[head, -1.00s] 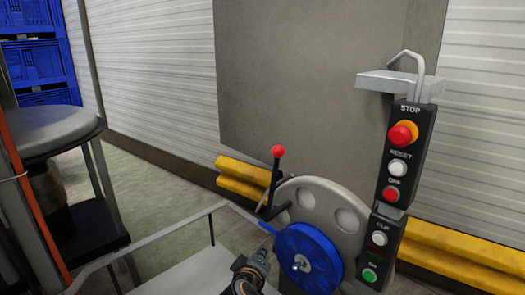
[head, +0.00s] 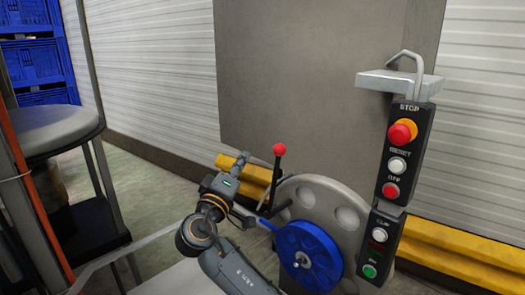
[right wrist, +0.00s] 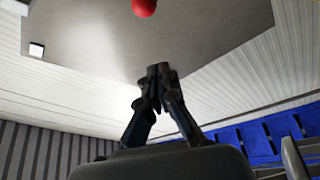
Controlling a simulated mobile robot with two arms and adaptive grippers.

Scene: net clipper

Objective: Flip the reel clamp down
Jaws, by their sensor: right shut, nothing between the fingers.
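The reel clamp is a dark lever (head: 275,182) with a red ball knob (head: 280,149), standing upright at the left edge of the grey reel plate (head: 352,195). A blue reel (head: 307,257) sits on the front of the plate. My right gripper (head: 250,219) is just left of the lever's base, below the knob; whether it touches is unclear. In the right wrist view my right gripper (right wrist: 160,72) is shut and empty, with the red knob (right wrist: 144,7) beyond the fingertips at the top edge. My left gripper is not in view.
A control box (head: 397,165) with several buttons stands right of the reel, below a grey shelf (head: 400,84). Yellow barriers (head: 450,255) run along the wall behind. A round stool-like seat (head: 55,128) and blue crates (head: 35,62) are at the left.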

